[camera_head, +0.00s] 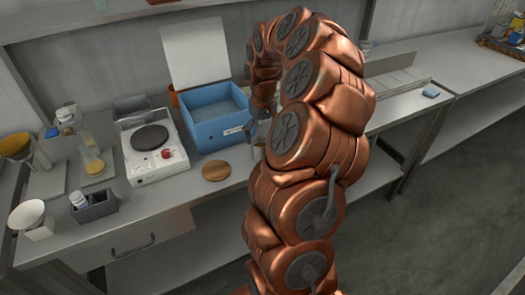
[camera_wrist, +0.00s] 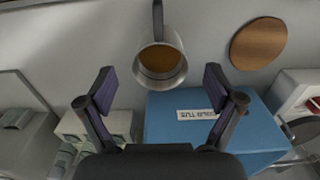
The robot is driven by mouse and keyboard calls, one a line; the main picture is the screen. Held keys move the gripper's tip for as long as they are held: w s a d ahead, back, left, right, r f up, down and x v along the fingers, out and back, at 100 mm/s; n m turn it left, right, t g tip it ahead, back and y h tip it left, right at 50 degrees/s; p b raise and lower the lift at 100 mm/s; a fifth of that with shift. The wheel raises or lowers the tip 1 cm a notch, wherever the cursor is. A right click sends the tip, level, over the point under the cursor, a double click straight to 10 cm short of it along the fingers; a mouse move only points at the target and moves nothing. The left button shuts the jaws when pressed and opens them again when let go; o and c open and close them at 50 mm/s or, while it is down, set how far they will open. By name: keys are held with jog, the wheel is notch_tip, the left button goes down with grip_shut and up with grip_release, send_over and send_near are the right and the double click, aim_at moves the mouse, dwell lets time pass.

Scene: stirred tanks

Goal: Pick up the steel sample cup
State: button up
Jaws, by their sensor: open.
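The steel sample cup (camera_wrist: 160,62) shows at the upper middle of the wrist view, with brown contents inside and its long handle pointing to the top of the picture. My gripper (camera_wrist: 159,78) is open and empty. Its two fingers are spread left and right of the cup's line, apart from it, with the cup ahead between and beyond the tips. In the head view the cup (camera_head: 259,151) is a small sliver at the bench front, mostly hidden behind my copper arm. My gripper is largely hidden there too.
A round wooden disc (camera_head: 216,171) lies at the bench edge to the left. A white hot plate (camera_head: 155,167) stands further left. Little bench is clear around the cup.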

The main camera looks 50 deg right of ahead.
aim_at(263, 143)
notch_tip(263, 143, down, 4)
jog(key=shift+f+p, duration=0.1)
jog(key=shift+p, duration=0.6)
jog(key=c, duration=1.5)
jog(key=shift+o, duration=0.2)
jog(key=shift+r, duration=0.2)
